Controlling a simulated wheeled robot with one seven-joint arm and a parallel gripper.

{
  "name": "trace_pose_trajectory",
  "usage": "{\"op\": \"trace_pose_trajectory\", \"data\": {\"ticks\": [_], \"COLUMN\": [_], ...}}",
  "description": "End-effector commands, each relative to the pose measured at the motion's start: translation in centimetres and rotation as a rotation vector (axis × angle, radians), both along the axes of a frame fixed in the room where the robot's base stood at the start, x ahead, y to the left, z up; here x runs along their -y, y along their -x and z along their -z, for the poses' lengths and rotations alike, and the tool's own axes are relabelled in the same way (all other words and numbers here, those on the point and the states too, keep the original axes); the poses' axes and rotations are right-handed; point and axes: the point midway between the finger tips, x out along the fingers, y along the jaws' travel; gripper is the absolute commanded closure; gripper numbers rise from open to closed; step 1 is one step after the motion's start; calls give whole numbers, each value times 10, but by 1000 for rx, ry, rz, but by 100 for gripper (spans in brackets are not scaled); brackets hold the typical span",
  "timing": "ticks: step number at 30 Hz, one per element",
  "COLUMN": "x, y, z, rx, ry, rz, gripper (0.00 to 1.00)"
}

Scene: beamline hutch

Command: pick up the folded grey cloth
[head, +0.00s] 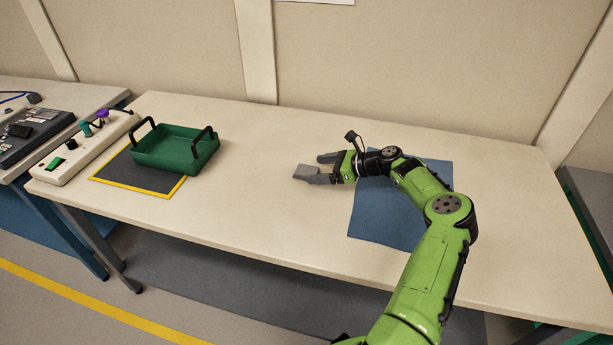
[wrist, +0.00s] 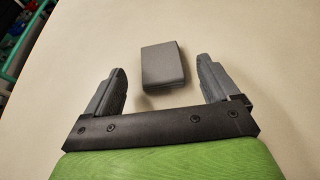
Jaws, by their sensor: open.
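The folded grey cloth (wrist: 162,66) is a small grey block-like pad on the beige tabletop. In the wrist view it lies ahead of my gripper (wrist: 161,78), roughly centred between the two fingers, with its near end reaching between the fingertips. In the head view the cloth (head: 305,171) shows at the left end of my gripper (head: 322,168), partly overlapped by a finger. My gripper is open, with clear gaps between the fingers and the cloth. I cannot tell its exact height above the table.
A green tray (head: 160,152) with black handles stands on a yellow-edged dark mat (head: 112,176) at the left. A blue mat (head: 376,217) lies under my arm. A white control box (head: 60,157) stands at the far left. The table between tray and gripper is clear.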

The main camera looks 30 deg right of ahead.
Motion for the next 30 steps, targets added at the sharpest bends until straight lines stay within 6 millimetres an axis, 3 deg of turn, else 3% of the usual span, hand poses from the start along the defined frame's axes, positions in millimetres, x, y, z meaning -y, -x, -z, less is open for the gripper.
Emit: {"op": "trace_pose_trajectory", "data": {"ticks": [1,4,11,22,30], "x": [-7,-14,-16,-16,-16], "y": [-8,-18,-21,-21,-21], "z": [10,14,13,13,10], "rx": [0,-1,-1,0,0], "ry": [0,1,0,1,0], "rz": [-4,-2,-1,-1,-1], "gripper": [12,12,12,65,67]}}
